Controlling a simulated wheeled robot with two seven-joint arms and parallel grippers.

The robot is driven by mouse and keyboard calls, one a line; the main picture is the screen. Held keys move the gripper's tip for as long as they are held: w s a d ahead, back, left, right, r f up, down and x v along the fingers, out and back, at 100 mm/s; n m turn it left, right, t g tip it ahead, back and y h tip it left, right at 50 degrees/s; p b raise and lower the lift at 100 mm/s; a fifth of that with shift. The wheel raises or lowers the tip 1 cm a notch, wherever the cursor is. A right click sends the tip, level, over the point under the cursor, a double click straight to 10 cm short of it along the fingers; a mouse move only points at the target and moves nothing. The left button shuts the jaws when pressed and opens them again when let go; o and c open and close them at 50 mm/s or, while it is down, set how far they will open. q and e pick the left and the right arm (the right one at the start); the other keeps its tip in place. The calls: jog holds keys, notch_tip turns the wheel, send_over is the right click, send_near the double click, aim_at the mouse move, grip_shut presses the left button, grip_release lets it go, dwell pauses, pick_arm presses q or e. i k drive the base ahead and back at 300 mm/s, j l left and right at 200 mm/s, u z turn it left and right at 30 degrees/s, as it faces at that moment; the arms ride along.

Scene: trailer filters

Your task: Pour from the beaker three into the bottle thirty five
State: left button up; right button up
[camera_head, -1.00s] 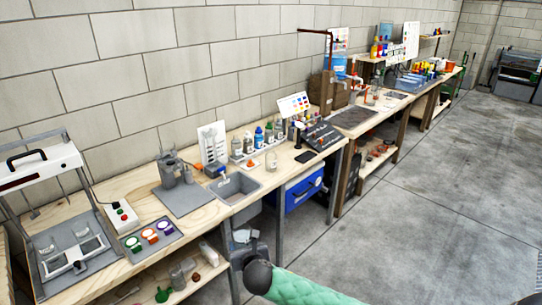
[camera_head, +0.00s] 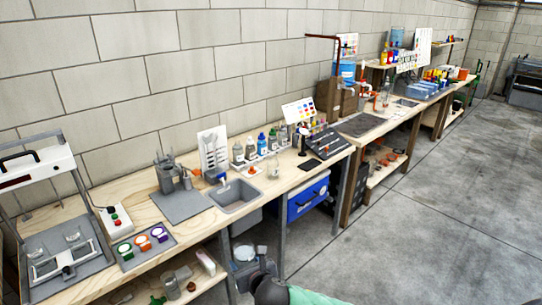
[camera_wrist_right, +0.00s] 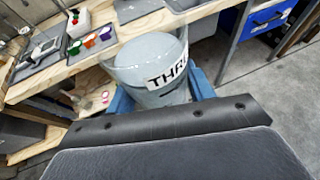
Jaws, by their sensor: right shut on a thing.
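In the right wrist view, a clear beaker (camera_wrist_right: 145,60) with a white label showing "THR" sits between the blue fingers of my right gripper (camera_wrist_right: 160,94), which is shut on it. Its round mouth shows, and its inside looks pale; I cannot tell the liquid level. In the head view, the beaker (camera_head: 243,253) is small at the bottom centre, in front of the bench, with my right gripper (camera_head: 250,264) beside it. Several bottles (camera_head: 250,148) stand at the back of the bench, and a clear bottle (camera_head: 273,170) stands before them. Their labels are unreadable, so I cannot pick out bottle thirty five. My left gripper is out of view.
The wooden bench (camera_head: 180,237) runs along the wall, with a grey sink (camera_head: 236,195) and a dark sloped panel (camera_head: 325,145). A balance-like machine (camera_head: 70,250) and coloured cups (camera_head: 142,242) stand left. A blue drawer unit (camera_head: 307,197) is underneath. The floor at right is clear.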

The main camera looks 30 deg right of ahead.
aim_at(273, 164)
jog(key=i+l+u, duration=0.2)
jog(key=l, duration=0.45)
jog(key=l+u, duration=0.15)
jog(key=l, duration=0.5)
jog(key=k, duration=0.05)
